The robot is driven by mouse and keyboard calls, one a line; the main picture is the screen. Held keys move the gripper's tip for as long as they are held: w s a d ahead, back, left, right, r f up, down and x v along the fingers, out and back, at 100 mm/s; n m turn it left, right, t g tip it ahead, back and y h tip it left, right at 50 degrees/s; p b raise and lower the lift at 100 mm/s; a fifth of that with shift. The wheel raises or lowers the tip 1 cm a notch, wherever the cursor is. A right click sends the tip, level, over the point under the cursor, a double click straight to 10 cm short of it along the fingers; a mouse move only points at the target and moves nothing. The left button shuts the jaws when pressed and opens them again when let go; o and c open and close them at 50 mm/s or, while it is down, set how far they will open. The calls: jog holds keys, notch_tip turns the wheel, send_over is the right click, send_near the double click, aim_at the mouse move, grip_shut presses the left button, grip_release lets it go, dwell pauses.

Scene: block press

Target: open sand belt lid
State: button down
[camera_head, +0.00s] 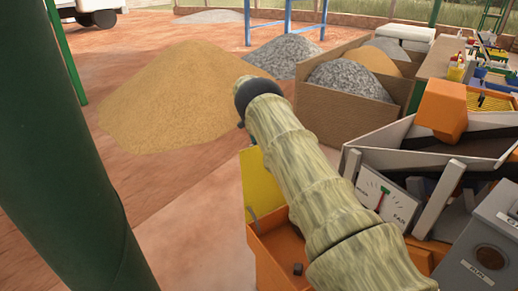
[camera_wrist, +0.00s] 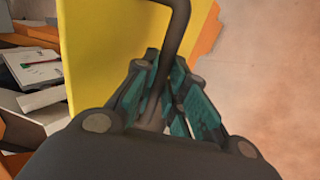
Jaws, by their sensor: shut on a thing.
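The sand belt lid is a yellow panel (camera_head: 262,183) standing steeply raised at the back edge of an orange bin (camera_head: 268,252). In the wrist view the yellow lid (camera_wrist: 105,50) fills the upper left and middle. A dark bent handle (camera_wrist: 181,18) stands out in front of it. My gripper (camera_wrist: 166,78) has its teal-padded fingers closed around the lower part of this handle. In the head view my sleeved arm reaches across the bin and hides part of the lid; the fingers do not show there.
A small dark cube (camera_head: 298,268) lies inside the orange bin. A scale dial (camera_head: 386,200) and a grey control box (camera_head: 485,250) stand close on the right. A green post (camera_head: 55,160) is at the left. A sand heap (camera_head: 165,95) lies behind on open ground.

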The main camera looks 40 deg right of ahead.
jog(key=shift+s+f, duration=0.25)
jog(key=shift+f, duration=0.15)
jog(key=c, duration=1.5)
grip_release()
jog(key=shift+d, duration=0.15)
jog(key=shift+o, duration=0.2)
jog(key=shift+w+d+f, duration=0.15)
jog(key=v, duration=0.7)
jog(key=shift+r, duration=0.3)
jog(key=shift+w, duration=0.15)
